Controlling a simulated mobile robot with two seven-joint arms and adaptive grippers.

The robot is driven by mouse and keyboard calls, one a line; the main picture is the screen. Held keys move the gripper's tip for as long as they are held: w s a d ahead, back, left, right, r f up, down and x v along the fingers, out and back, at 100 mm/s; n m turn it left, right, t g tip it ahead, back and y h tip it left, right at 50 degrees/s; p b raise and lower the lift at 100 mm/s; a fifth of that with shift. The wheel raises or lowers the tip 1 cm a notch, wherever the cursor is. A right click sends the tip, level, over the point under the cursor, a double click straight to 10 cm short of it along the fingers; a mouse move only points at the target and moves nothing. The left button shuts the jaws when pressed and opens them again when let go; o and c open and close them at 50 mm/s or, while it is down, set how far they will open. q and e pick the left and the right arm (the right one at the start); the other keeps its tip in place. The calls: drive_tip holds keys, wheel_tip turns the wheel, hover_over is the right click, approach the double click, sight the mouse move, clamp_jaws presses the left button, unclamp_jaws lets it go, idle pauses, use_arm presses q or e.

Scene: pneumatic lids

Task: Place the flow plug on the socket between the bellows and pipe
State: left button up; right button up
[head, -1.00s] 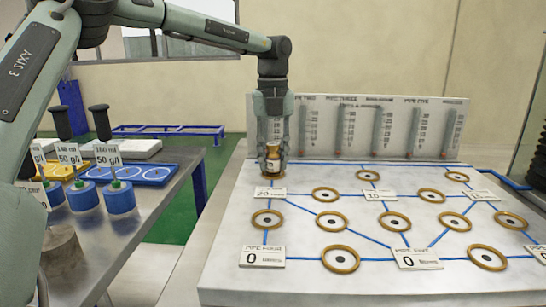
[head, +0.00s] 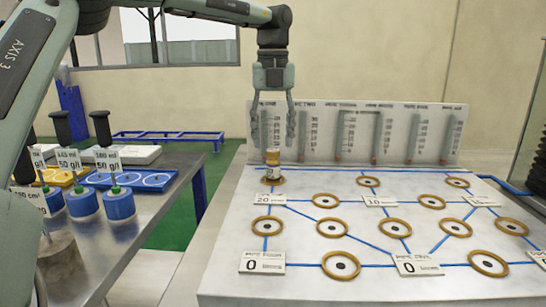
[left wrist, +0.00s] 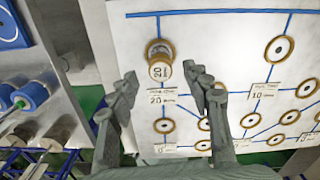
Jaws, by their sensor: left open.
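The flow plug (head: 273,166), a small brown-gold cylinder with a pale label, stands upright at the back-left ring socket of the white board (head: 215,262). In the left wrist view the fingertips (left wrist: 158,75) are spread wide. My right gripper is not in view.
Several brown ring sockets (head: 340,264) joined by blue lines cover the board, with small number plates (head: 262,262) between them. A gauge panel (head: 355,130) stands along the back. A side table (head: 130,235) at left holds blue labelled cylinders (head: 119,203) and trays.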

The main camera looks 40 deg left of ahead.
sight(273, 150)
use_arm(q)
drive_tip(key=shift+r, duration=2.65)
